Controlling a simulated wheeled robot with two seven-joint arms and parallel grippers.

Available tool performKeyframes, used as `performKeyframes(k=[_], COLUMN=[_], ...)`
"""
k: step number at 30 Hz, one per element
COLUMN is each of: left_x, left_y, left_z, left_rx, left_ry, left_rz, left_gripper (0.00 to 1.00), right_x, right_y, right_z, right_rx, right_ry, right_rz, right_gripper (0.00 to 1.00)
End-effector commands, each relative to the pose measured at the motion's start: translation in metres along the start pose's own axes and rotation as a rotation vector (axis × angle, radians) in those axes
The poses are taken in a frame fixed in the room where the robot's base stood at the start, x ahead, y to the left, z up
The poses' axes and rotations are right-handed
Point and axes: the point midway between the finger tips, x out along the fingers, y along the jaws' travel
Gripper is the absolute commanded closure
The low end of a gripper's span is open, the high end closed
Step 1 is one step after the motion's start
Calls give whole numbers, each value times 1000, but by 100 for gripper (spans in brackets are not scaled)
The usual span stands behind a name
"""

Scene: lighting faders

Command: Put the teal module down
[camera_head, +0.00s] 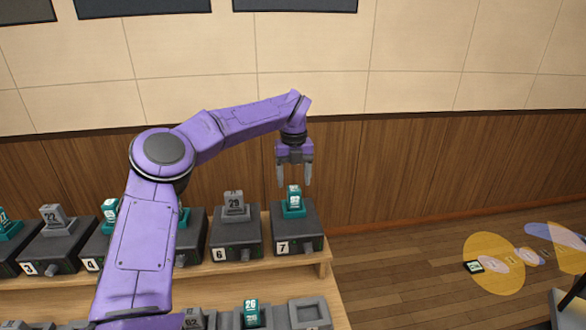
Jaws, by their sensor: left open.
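My left gripper (294,176) is open and points down. It is above a teal module (293,205) that sits on the dark box numbered 7 (296,232) at the right end of the shelf. The fingertips look a little above or beside the module's top, and no contact shows. Another teal module (252,312) stands in the lower row. More teal modules show on the boxes at the left, one of them (110,213) on box 4. My right gripper is not in view.
A grey module (234,206) stands on box 6 (236,241), left of box 7. An empty grey tray (309,313) is at the lower row's right end. The wooden shelf (322,259) ends right of box 7, with open floor beyond. A panelled wall stands behind.

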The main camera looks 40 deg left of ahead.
Motion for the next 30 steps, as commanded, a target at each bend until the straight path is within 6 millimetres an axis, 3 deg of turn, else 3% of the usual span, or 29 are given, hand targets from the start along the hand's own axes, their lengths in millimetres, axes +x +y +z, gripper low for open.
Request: performKeyframes(k=[3,9,25,27,30], left_x=[-28,-53,-55,-55,-55], left_y=[-1,0,0,0,0], left_z=[0,0,0,0,0], left_rx=[0,0,1,1,1], left_ry=[-4,0,1,1,1], left_rz=[-1,0,0,0,0], left_gripper=[32,32,32,55,57], right_x=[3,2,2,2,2], right_y=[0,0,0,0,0], right_z=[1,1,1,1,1], right_rx=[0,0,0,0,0], right_ry=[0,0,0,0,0], right_rz=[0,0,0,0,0], right_gripper=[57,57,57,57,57])
